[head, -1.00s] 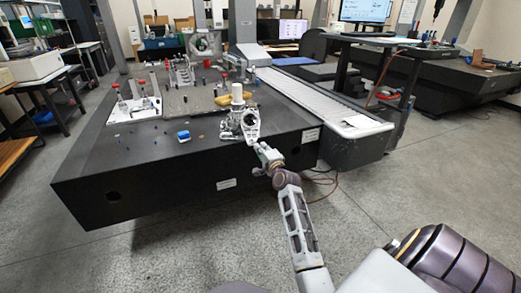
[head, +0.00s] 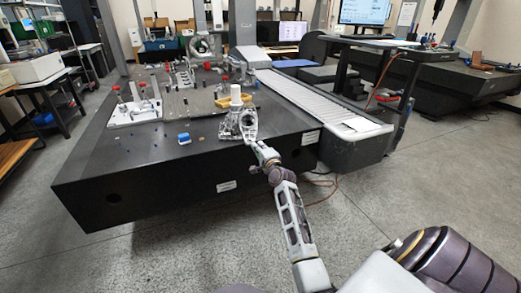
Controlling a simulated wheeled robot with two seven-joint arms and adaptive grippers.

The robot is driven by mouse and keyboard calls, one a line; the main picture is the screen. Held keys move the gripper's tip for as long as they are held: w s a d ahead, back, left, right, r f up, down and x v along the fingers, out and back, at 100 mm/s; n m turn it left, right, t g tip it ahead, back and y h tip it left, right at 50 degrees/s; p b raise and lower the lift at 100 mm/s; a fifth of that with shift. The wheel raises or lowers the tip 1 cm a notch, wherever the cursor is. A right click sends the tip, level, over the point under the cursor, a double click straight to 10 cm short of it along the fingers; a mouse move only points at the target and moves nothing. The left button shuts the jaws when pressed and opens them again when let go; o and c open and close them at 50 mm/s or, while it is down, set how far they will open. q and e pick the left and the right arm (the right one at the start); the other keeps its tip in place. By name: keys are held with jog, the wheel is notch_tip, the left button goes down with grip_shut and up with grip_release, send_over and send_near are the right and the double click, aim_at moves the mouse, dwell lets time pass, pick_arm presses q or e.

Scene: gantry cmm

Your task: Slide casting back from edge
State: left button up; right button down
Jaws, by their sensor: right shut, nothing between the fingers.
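The silver-grey metal casting (head: 231,126) sits upright on the black granite table (head: 110,160), close to its front right edge. Its round ring-shaped part (head: 249,121) faces my right arm. My right gripper (head: 254,143) is at the table edge, low against the near right side of the casting. It is shut with nothing between its fingers. The fingertips are small here, and I cannot tell whether they touch the casting. My left gripper is not in view.
A white cylinder (head: 236,94) stands at or just behind the casting. A blue block (head: 184,138) lies to its left, and a yellow part (head: 224,102) behind it. A grey plate with fixtures (head: 193,103) is farther back.

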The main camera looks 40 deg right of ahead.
aim_at(250, 136)
jog(key=shift+x, duration=3.65)
jog(key=shift+w+d, duration=0.1)
jog(key=shift+w, duration=0.6)
jog(key=shift+w+d, duration=0.15)
jog(key=shift+w, duration=0.35)
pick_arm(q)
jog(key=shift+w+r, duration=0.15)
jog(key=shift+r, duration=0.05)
